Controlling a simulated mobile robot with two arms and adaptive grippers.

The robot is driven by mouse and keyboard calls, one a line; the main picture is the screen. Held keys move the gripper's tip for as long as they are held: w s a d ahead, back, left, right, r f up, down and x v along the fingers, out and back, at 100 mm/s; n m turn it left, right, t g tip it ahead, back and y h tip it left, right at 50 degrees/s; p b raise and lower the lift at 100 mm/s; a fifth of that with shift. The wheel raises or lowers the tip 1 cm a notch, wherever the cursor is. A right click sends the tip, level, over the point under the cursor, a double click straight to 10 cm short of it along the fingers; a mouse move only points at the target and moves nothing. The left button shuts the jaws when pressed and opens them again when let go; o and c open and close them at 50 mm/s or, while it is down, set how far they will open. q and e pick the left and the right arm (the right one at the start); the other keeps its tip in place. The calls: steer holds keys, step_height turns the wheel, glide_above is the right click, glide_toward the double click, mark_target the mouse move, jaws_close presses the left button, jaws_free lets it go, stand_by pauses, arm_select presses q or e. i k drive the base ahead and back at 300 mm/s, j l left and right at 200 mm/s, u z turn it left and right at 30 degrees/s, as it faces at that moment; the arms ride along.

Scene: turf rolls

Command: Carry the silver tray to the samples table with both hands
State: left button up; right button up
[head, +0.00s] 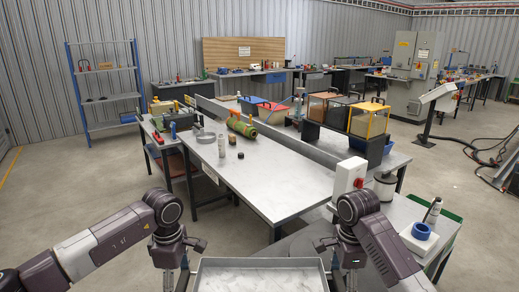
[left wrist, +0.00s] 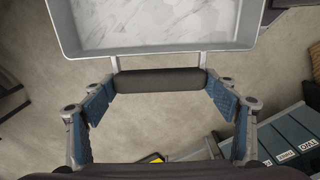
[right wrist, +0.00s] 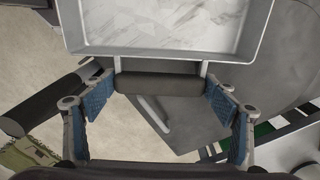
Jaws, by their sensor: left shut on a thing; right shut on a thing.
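The silver tray (head: 262,263) is at the bottom of the head view, close in front of me, its near part cut off. Its inside has a pale, marbled look and seems empty. My left gripper (left wrist: 160,84) is shut on the tray's dark left handle (left wrist: 160,78). My right gripper (right wrist: 160,84) is shut on the dark right handle (right wrist: 160,80). In the left wrist view, floor shows beneath the handle. A long grey-topped table (head: 265,178) stands ahead, beyond the tray. I cannot tell from any label whether it is the samples table.
A grey surface with a switch box (head: 347,178) and blue tape (head: 421,231) is at right. A blue shelf (head: 104,85) stands back left. Floor is open at left.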

mark_target(268, 181)
steer(key=i+j+z, duration=0.3)
steer(key=i+j, duration=0.2)
steer(key=i+j+z, duration=0.15)
steer(key=j, duration=0.2)
steer(key=i+j+z, duration=0.3)
steer(key=i+j, duration=0.15)
steer(key=j, duration=0.3)
steer(key=i+j+z, duration=0.15)
steer(key=j, duration=0.2)
steer(key=i+j+z, duration=0.2)
steer(key=j, duration=0.2)
steer(key=i+j+z, duration=0.15)
steer(key=j, duration=0.2)
steer(key=i+j+z, duration=0.15)
steer(key=j, duration=0.2)
steer(key=i+j+z, duration=0.15)
steer(key=j, duration=0.25)
steer(key=i+j+z, duration=0.15)
steer(key=j, duration=0.25)
steer(key=i+j+z, duration=0.15)
steer(key=j, duration=0.25)
steer(key=k, duration=0.05)
